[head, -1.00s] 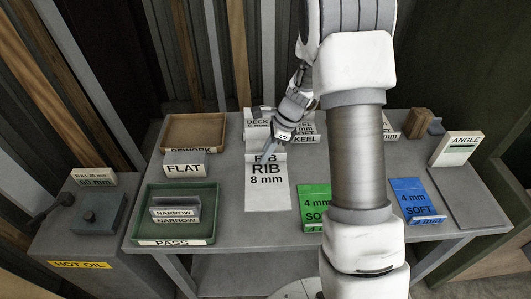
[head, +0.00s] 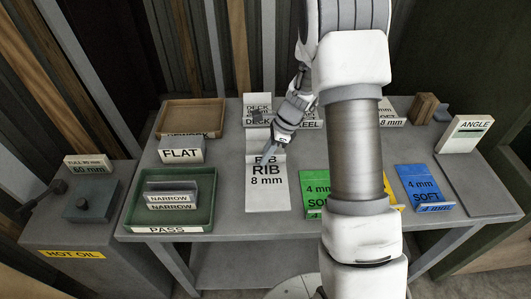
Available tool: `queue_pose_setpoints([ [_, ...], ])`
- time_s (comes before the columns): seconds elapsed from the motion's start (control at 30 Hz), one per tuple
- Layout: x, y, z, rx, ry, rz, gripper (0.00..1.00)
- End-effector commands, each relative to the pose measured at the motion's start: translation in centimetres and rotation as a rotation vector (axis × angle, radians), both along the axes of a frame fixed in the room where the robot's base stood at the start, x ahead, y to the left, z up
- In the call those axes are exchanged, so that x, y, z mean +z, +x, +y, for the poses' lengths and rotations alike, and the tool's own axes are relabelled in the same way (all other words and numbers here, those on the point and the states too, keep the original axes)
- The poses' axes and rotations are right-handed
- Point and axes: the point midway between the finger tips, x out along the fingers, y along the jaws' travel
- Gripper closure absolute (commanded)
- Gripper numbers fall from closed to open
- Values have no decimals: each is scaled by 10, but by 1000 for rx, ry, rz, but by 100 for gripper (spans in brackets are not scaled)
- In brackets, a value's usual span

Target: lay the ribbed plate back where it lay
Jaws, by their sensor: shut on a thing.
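The ribbed plate (head: 267,194) is a pale grey plate marked "RIB 8 mm" near the middle of the grey table. It looks flat, or nearly flat, on or just above the table top; I cannot tell whether it touches. My gripper (head: 270,155) is over the plate's far part, shut on it, and covers part of the upper lettering. The fingertips are small and partly hidden against the plate.
A green PASS tray (head: 214,215) holding NARROW pieces, a FLAT block (head: 181,150) and a brown tray (head: 165,118) stand left. DECK (head: 258,108) and KEEL plates lie behind. Green (head: 316,187) and blue (head: 420,188) 4 mm SOFT plates and an ANGLE block (head: 464,134) are right.

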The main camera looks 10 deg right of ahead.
Motion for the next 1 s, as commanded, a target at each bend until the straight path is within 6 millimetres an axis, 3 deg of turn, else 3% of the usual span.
queue_pose_setpoints([
  [0.7, -63, 1, 0, 0, 0, -3, 100],
  [1.0, -73, 1, 0, 0, 0, -3, 100],
])
